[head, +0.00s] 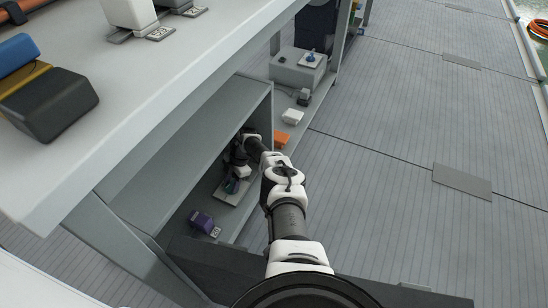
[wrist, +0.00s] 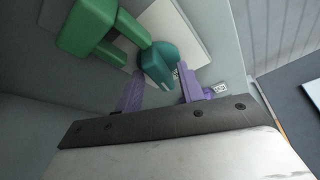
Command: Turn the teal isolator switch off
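The teal switch knob (wrist: 157,64) sits on a pale plate (wrist: 190,30) in the wrist view. In the head view a small teal part (head: 232,186) shows on its pale plate inside the low shelf, partly hidden by my arm. My gripper (wrist: 161,80) has two purple fingers, standing apart on either side of the knob. The fingertips are close to the knob; whether they touch it is unclear. A green block with a bar (wrist: 88,28) is just left of the knob, and the bar's end reaches near it.
A purple box (head: 201,221) with a tag stands nearer on the shelf. Farther along are an orange item (head: 282,139), a white block (head: 292,117) and a grey box with a blue knob (head: 298,68). The bench top (head: 130,85) overhangs the shelf.

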